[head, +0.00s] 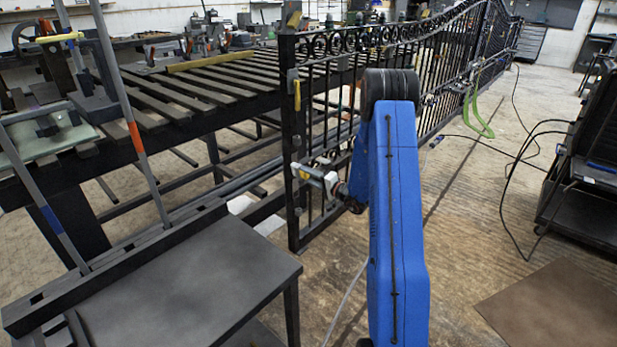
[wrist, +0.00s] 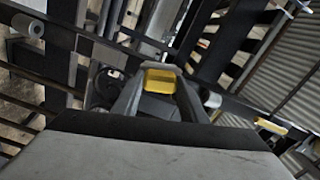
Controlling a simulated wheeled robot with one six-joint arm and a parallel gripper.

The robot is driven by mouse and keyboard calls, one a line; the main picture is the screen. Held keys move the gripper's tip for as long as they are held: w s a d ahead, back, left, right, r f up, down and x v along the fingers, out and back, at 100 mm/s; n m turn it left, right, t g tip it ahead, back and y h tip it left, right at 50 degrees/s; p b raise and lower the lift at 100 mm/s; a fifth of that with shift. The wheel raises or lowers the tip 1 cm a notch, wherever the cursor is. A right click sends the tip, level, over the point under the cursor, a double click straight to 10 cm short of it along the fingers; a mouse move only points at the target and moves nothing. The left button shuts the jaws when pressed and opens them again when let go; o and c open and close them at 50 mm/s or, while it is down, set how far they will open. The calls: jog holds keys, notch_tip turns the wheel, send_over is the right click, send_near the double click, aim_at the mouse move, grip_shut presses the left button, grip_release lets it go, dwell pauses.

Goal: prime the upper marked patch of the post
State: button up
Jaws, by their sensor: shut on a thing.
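The black gate post (head: 291,130) stands at the near end of the scroll gate. High on it is a light grey patch (head: 292,76), with a yellow piece (head: 297,95) just beside or below it. My gripper (head: 303,172) is lower down, close to the post's lower part and below that patch. It is shut on a small yellow-topped block (wrist: 160,80), which shows between the two fingers in the wrist view. Whether the block touches the post is unclear. A light patch (wrist: 86,78) shows left of the fingers in the wrist view.
The scroll gate (head: 420,60) runs back to the right. A slatted bench (head: 190,95) stands left of the post. A dark table (head: 190,280) is at front left, with grey rods (head: 130,115) standing at its rack. A black cart (head: 590,190) stands right; cables cross the floor.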

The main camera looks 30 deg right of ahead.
jog(key=shift+w+a, duration=0.2)
jog(key=shift+w, duration=0.3)
dwell(0.3)
jog(key=shift+w+r, duration=0.1)
jog(key=shift+r, duration=0.5)
jog(key=shift+a+r, duration=0.1)
jog(key=shift+r, duration=0.55)
jog(key=d, duration=0.2)
jog(key=w+d, duration=0.1)
jog(key=d, duration=0.1)
dwell(1.3)
